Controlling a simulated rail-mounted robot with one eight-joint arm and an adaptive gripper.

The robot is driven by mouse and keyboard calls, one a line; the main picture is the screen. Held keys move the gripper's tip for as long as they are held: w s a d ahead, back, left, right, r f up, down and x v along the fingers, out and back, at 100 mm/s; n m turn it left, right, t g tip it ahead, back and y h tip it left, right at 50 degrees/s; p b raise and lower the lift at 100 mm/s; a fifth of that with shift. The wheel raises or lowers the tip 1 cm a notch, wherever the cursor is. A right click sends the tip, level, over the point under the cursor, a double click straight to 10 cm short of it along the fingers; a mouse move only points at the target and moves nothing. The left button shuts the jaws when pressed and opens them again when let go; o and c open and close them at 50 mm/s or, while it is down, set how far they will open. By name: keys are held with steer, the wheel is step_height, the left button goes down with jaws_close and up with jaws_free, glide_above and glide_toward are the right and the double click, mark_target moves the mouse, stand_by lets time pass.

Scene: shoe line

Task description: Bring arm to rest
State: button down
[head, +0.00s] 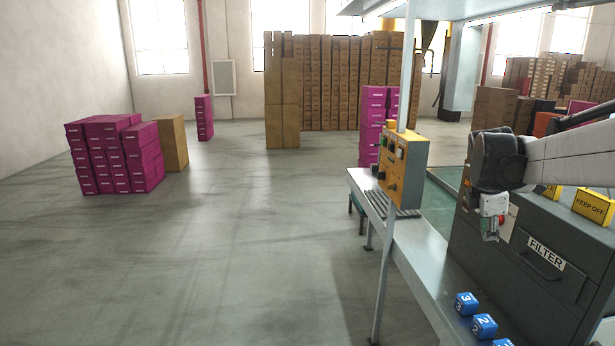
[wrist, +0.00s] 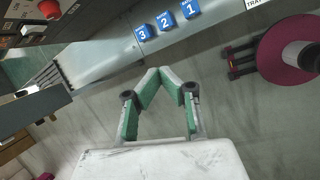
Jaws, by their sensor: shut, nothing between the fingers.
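My gripper (wrist: 160,72) shows in the wrist view with its green-padded fingers bent inward and their tips together, holding nothing. It hangs over the floor, beside the metal bench edge. In the head view, my arm comes in from the right, and the wrist end with my gripper (head: 491,236) shows small in front of the grey filter cabinet (head: 548,262).
Blue numbered blocks (head: 484,325) lie on the metal bench (head: 420,250). A yellow control box (head: 404,165) stands by a post. Magenta boxes (head: 115,155) stand far left; the floor between is clear.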

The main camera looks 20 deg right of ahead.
steer(key=a+m+t, duration=0.2)
steer(key=a+m, duration=0.1)
steer(key=a, duration=1)
steer(key=s+a+f+m+t+y, duration=0.1)
steer(key=s+a+f+m, duration=0.1)
steer(key=a, duration=0.7)
steer(key=s+a+f+m+t+y, duration=0.1)
steer(key=s+a+f+m, duration=0.1)
steer(key=s+a+m, duration=0.2)
steer(key=s+a+f+m+t+y+b, duration=0.1)
steer(key=s+a, duration=0.6)
steer(key=a, duration=0.7)
steer(key=shift+s+f+m+t+y, duration=0.15)
steer(key=shift+f+m+t+y, duration=0.15)
steer(key=shift+f+m+y, duration=0.65)
steer(key=shift+r+m+h, duration=0.2)
steer(key=shift+m+h, duration=0.05)
steer(key=shift+h, duration=0.1)
